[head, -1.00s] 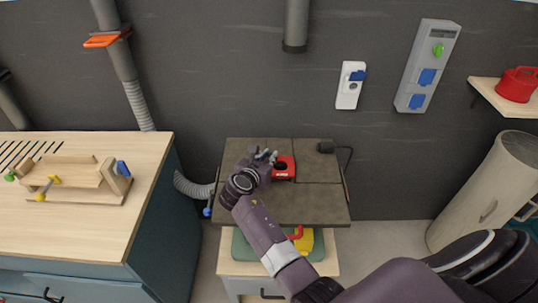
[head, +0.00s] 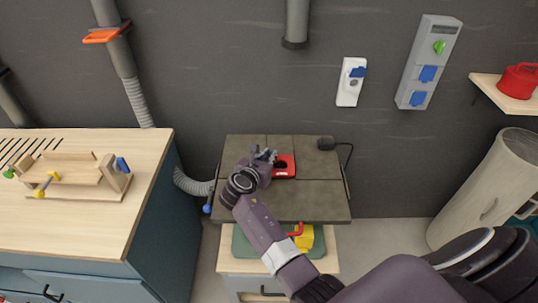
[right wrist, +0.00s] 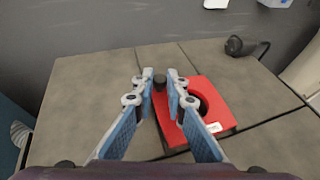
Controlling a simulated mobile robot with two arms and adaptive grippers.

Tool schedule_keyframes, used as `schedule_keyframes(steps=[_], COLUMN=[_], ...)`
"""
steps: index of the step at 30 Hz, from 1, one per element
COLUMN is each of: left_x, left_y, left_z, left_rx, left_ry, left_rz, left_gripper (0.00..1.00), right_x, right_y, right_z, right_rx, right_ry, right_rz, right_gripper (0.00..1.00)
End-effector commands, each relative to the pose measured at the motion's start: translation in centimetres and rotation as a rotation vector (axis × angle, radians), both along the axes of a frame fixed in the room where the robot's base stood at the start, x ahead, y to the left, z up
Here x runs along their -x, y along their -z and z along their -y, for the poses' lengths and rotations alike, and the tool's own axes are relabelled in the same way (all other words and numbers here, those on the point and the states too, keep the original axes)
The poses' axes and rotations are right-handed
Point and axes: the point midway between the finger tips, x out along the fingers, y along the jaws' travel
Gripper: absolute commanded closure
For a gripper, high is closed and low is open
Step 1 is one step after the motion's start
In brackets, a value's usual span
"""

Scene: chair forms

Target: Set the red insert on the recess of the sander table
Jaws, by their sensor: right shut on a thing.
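The red insert (head: 290,162) is a flat red block with a round dark opening, near the middle of the brown sander table (head: 315,205). In the right wrist view, the insert (right wrist: 208,86) lies at or just above the tabletop, with a small white label on its near edge. My right gripper (head: 265,156) is shut on the insert at its left part. In the wrist view its blue-padded fingers (right wrist: 161,80) have a small black knob between their tips. I cannot make out the recess. My left gripper is not in view.
A black plug-like fitting with a cable (head: 327,144) sits at the table's back right. A wooden workbench (head: 90,225) with a wooden jig (head: 80,178) stands to the left. A yellow and red item (head: 302,238) lies below the table. The tabletop's right side is mostly clear.

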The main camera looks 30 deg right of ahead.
Motion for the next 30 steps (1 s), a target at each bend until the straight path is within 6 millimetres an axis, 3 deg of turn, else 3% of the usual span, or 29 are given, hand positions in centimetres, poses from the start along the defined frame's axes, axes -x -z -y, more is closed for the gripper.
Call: schedule_keyframes(steps=[28, 29, 30], left_x=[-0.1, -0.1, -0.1], left_y=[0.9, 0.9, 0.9], left_z=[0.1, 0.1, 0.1], left_rx=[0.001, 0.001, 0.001], left_ry=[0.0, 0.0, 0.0], left_rz=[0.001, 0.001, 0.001], left_gripper=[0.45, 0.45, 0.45], right_x=[0.0, 0.0, 0.0], right_y=[1.8, 1.8, 1.8], right_z=[0.0, 0.0, 0.0], right_rx=[0.0, 0.0, 0.0], right_ry=[0.0, 0.0, 0.0], right_rz=[-0.001, -0.001, -0.001], right_gripper=[1.0, 0.86, 0.81])
